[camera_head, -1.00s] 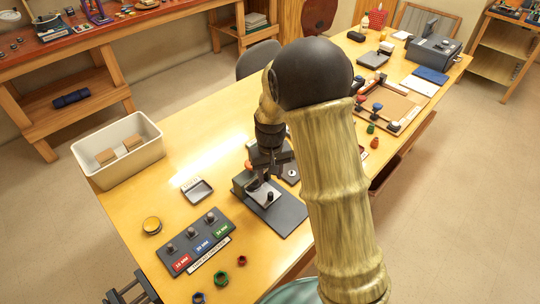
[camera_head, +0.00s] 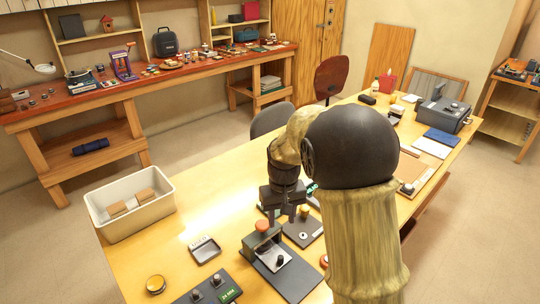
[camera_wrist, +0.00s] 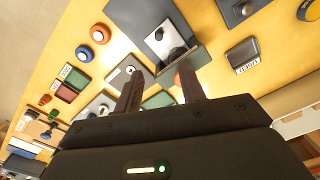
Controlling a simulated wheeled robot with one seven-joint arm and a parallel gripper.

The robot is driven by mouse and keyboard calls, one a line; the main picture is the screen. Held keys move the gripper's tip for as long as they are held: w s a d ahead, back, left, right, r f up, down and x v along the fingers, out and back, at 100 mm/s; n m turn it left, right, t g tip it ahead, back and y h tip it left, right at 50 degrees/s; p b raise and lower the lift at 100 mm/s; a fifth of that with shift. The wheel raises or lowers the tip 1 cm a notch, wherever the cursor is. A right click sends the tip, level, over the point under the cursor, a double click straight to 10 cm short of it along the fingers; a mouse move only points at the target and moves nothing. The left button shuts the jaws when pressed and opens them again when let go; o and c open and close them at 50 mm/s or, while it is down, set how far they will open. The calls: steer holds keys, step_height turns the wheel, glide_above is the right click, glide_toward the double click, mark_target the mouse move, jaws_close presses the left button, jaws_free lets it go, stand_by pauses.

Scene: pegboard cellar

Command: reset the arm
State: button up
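My arm rises from the bottom right of the head view, bent at a black rounded joint, and my gripper (camera_head: 287,214) hangs down over the yellow worktable (camera_head: 213,178). In the wrist view my gripper's two dark fingers (camera_wrist: 161,86) stand apart, with nothing held between them. The fixture also shows in the wrist view (camera_wrist: 168,38), beyond the fingertips. My arm hides part of the table's right side.
A white bin (camera_head: 158,212) with tan blocks stands at the table's left end. A grey chair (camera_head: 270,119) stands behind the table.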

steer(key=s+d+m+t, duration=0.1)
steer(key=s+d, duration=0.3)
steer(key=s, duration=0.4)
steer(key=s+d+m+t, duration=0.1)
steer(key=s+d, duration=0.3)
steer(key=s, duration=0.4)
steer(key=shift+s+d+f+t, duration=0.2)
steer(key=shift+s+t, duration=0.05)
steer(key=shift+t, duration=0.05)
